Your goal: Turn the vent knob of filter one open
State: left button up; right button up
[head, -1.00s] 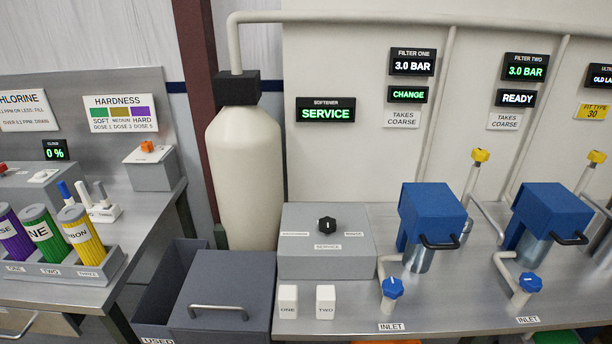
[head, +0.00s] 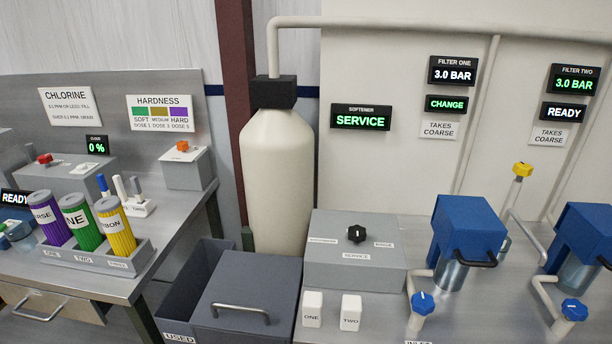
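Filter one is the nearer blue-headed housing (head: 468,229) with a black handle, on the steel bench right of the grey softener box. A yellow knob (head: 522,169) stands on a pipe behind and right of it; I take it for the vent knob. A blue knob (head: 422,303) is on the inlet pipe in front. The filter one display (head: 453,70) reads 3.0 BAR, and the green display under it (head: 446,104) reads CHANGE. Neither of my grippers is in view.
Filter two (head: 583,236) with its own blue inlet knob (head: 574,309) stands at the right edge. The softener box (head: 352,262) and white blocks ONE (head: 312,309) and TWO (head: 350,313) are left of filter one. A grey USED bin (head: 244,290) and cartridge rack (head: 98,259) lie further left.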

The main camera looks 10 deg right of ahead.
aim_at(522, 170)
jog(key=z, duration=1.45)
